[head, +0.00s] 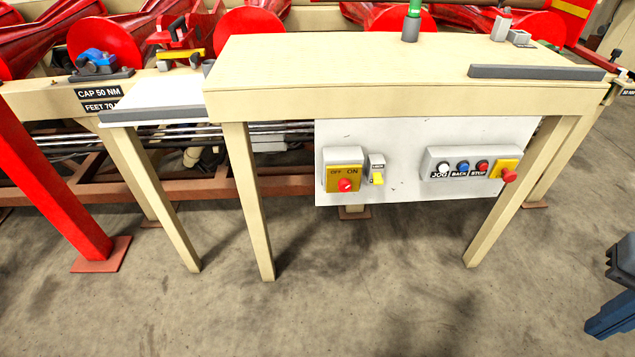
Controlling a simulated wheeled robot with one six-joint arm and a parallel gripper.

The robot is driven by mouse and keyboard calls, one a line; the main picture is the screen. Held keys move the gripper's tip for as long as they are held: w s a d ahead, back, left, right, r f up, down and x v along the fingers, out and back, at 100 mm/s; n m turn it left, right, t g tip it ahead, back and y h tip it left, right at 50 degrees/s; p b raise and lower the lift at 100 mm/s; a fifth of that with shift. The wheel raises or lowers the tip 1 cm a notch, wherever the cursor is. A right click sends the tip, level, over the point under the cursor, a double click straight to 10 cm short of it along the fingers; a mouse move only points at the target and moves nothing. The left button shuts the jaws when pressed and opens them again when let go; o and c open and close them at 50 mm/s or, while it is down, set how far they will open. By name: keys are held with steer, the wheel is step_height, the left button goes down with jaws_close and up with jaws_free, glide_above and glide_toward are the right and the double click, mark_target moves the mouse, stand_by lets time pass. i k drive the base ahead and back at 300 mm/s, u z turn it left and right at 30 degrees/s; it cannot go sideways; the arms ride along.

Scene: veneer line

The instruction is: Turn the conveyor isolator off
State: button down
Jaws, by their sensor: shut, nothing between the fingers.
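A grey box with a yellow face (340,172) marked OFF on the left and ON on the right hangs on the white panel under the bench. It looks like the isolator. Its red knob (345,185) sits low on the face, below the two words; I cannot tell which way it is turned. A small grey switch box (377,162) with a yellow lever (377,179) is just right of it, its label too small to read. My gripper is not recognisable in the head view, and nothing is seen touching the isolator.
The white panel (400,140) also bears a box with JOG, BACK and STOP buttons (460,166) and a red mushroom button (509,175) on yellow. Bench legs (248,200) flank the panel. A red post (50,190) stands left. Blue-and-grey equipment (612,315) is at right. Floor in front is clear.

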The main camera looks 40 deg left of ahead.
mark_target(344, 184)
steer(key=u, duration=0.6)
steer(key=k, duration=0.5)
steer(key=u, duration=0.8)
